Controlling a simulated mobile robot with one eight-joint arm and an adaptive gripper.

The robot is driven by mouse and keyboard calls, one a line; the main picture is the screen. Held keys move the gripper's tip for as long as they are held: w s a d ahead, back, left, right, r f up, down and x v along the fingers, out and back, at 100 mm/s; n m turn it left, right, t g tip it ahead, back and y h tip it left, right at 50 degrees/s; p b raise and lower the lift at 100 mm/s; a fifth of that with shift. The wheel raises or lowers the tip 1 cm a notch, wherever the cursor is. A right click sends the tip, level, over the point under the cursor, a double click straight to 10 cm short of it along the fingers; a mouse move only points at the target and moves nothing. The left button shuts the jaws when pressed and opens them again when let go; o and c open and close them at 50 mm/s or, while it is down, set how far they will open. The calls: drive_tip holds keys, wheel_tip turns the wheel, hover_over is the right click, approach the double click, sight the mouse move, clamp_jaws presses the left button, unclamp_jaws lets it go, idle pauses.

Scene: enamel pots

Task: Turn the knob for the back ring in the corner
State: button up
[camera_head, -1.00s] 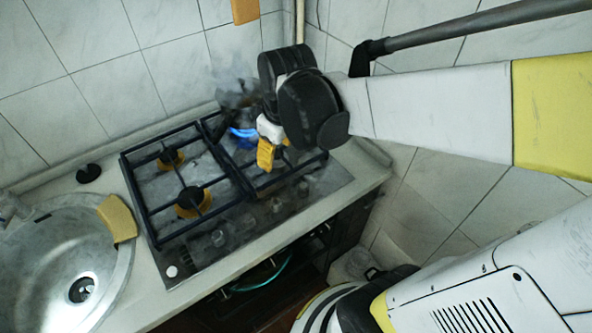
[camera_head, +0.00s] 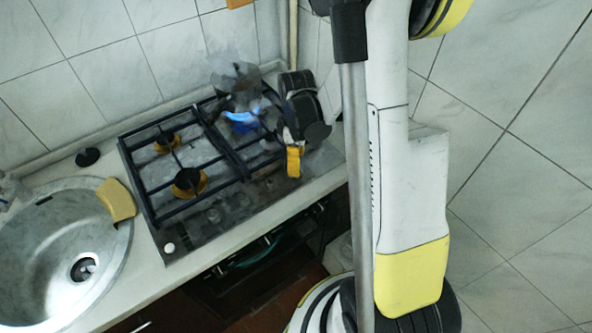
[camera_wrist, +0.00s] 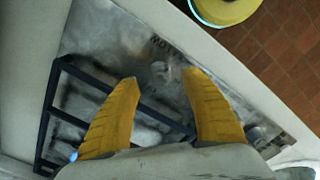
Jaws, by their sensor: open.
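The back right ring in the corner has a blue flame (camera_head: 240,116). A grey, hazy pot-like shape (camera_head: 240,76) stands over it. My gripper (camera_head: 293,162) hangs over the hob's right front part, by the right end of the knob row. In the wrist view my gripper (camera_wrist: 160,77) is open, its two yellow fingers apart over the metal panel. A blurred grey knob (camera_wrist: 162,72) shows between the fingertips. My gripper hides the rightmost knobs in the head view.
Black grates (camera_head: 150,190) cover the hob; the left burners (camera_head: 188,182) show no flame. A sink (camera_head: 55,250) with a yellow sponge (camera_head: 117,199) on its rim is at the left. A black round object (camera_head: 87,157) lies on the counter. Tiled walls close the corner.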

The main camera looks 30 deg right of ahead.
drive_tip(key=shift+f+b, duration=0.35)
drive_tip(key=shift+f, duration=1.35)
drive_tip(key=shift+c, duration=0.5)
